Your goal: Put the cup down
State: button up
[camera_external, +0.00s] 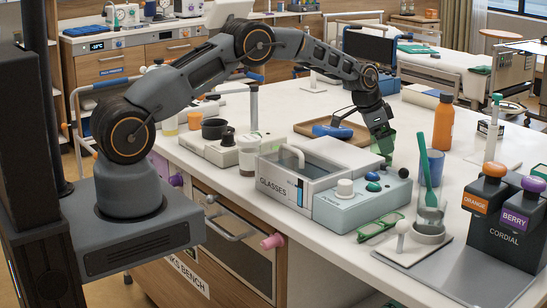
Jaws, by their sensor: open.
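A translucent green cup (386,146) stands on the white bench top, behind the light blue box. My gripper (383,142) reaches down from above to the cup, with its fingers at the cup's upper part. The jaws are open. The fingers overlap the cup in this view, so I cannot tell whether they touch it. The cup's lower part is partly hidden by the blue box and its knobs.
A glass-lidded box labelled GLASSES (290,190) and the light blue box (352,208) stand in front. A brown tray (305,128) lies left of the cup. An orange bottle (443,123), a blue cup (433,167) and a cordial dispenser (505,235) stand to the right.

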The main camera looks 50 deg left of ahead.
jog(key=s+a+r+n+b, duration=0.1)
jog(key=s+a+r, duration=0.1)
jog(key=s+r, duration=0.55)
jog(key=s+a+r+n+b, duration=0.15)
jog(key=s+r, duration=0.25)
jog(key=r, duration=0.6)
jog(key=s+a+n+y, duration=0.1)
jog(key=s+a+n, duration=0.1)
jog(key=s, duration=1.3)
jog(key=s+a+f+n+y, duration=0.1)
jog(key=s+a, duration=0.3)
jog(key=s, duration=1.1)
jog(key=shift+a+n, duration=0.15)
jog(key=shift+n, duration=0.7)
